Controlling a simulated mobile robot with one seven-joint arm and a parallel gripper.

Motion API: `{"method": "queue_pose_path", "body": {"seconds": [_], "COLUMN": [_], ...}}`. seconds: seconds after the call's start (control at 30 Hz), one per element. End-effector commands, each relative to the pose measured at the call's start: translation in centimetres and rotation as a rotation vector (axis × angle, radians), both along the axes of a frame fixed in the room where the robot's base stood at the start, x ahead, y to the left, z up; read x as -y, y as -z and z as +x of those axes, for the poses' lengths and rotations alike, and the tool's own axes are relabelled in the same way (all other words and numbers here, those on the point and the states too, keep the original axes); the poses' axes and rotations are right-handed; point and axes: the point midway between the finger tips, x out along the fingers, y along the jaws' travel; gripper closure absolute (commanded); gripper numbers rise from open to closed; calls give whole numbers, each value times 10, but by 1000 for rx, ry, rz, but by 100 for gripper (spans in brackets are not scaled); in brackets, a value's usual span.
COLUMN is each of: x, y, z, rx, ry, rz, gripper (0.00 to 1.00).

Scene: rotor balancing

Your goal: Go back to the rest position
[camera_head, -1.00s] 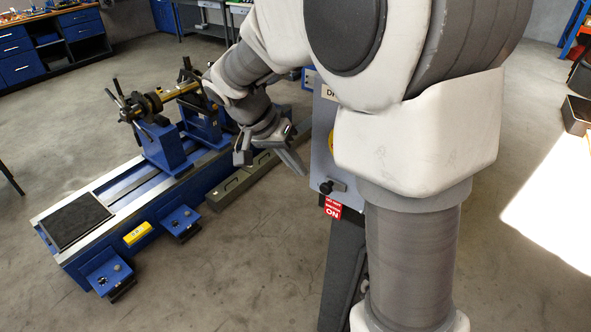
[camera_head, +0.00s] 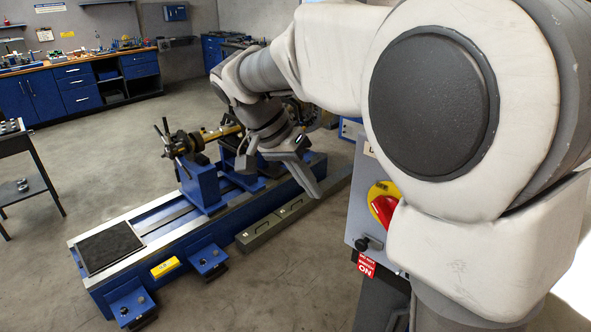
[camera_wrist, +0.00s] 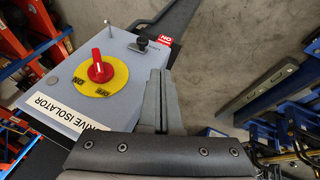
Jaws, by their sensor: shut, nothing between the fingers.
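My gripper (camera_head: 308,180) hangs in front of the balancing machine in the head view, pointing down and to the right. It is shut and holds nothing. In the wrist view its closed fingers (camera_wrist: 156,92) lie beside the grey drive isolator box (camera_wrist: 75,90), apart from its knob as far as I can see. The box has a red rotary knob (camera_wrist: 100,68) on a yellow disc. In the head view the box (camera_head: 362,200) is partly hidden by my arm, and its red knob (camera_head: 384,208) shows beside it.
The blue balancing machine (camera_head: 150,226) stands on the floor with a brass-coloured rotor (camera_head: 220,132) on it. A long green-grey rail (camera_head: 262,232) lies along its front. A workbench (camera_head: 75,85) is at the back left and a dark cart (camera_head: 30,160) at the left. Open floor lies between.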

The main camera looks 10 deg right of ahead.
Motion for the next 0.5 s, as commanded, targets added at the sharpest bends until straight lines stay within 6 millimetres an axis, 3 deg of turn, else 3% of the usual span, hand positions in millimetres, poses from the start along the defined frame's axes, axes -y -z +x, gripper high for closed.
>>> {"method": "queue_pose_path", "body": {"seconds": [0.17, 0.5], "x": [8, 23], "y": [-7, -8], "z": [-22, -104], "rx": [-5, 41], "ry": [-78, -428], "rz": [52, 230], "gripper": [100, 100]}}
